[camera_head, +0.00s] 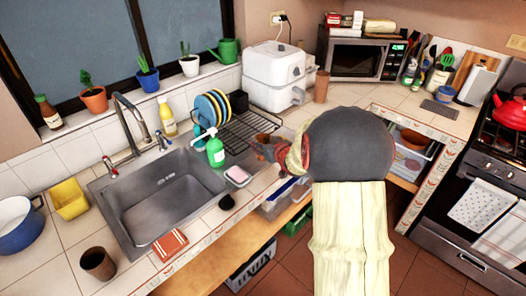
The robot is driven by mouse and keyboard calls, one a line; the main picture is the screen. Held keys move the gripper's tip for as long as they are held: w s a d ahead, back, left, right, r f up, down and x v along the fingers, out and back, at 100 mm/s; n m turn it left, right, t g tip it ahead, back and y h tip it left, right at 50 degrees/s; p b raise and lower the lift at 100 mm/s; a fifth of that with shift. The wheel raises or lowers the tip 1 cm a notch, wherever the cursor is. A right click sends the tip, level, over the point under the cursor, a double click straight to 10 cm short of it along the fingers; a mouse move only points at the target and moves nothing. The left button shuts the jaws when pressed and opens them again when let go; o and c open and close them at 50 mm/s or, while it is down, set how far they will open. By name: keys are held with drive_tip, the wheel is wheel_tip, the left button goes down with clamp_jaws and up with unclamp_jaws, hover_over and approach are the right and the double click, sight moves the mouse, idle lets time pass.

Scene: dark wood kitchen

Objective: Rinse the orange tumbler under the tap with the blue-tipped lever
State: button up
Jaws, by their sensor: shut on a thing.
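My gripper (268,150) is at the right end of the sink counter, beside the dish rack. It is shut on a small orange-brown thing that looks like the orange tumbler (262,139). My wrist and fingers hide much of it, and its tilt is unclear. The sink (165,195) lies to the left of my gripper, with its basin looking empty. A tall curved metal tap (130,125) stands at the sink's back edge. A lever with a red tip (108,165) is left of it. Another lever (162,139) is right of it; its tip colour is too small to tell.
A green soap bottle (215,152) and a pink sponge on a dish (237,176) stand between my gripper and the basin. The dish rack (250,130) holds several plates. A brown cup (98,263) stands at front left, another (321,86) by the white air fryer (272,75).

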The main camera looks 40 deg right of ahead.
drive_tip(key=shift+w+d+f, duration=0.1)
drive_tip(key=shift+w+f, duration=0.1)
drive_tip(key=shift+f, duration=0.15)
drive_tip(key=shift+w+d+f+b, duration=0.1)
drive_tip(key=shift+f+b, duration=0.55)
drive_tip(key=shift+f, duration=0.9)
drive_tip(key=shift+f, duration=0.15)
drive_tip(key=o, duration=1.2)
drive_tip(key=shift+c, duration=0.2)
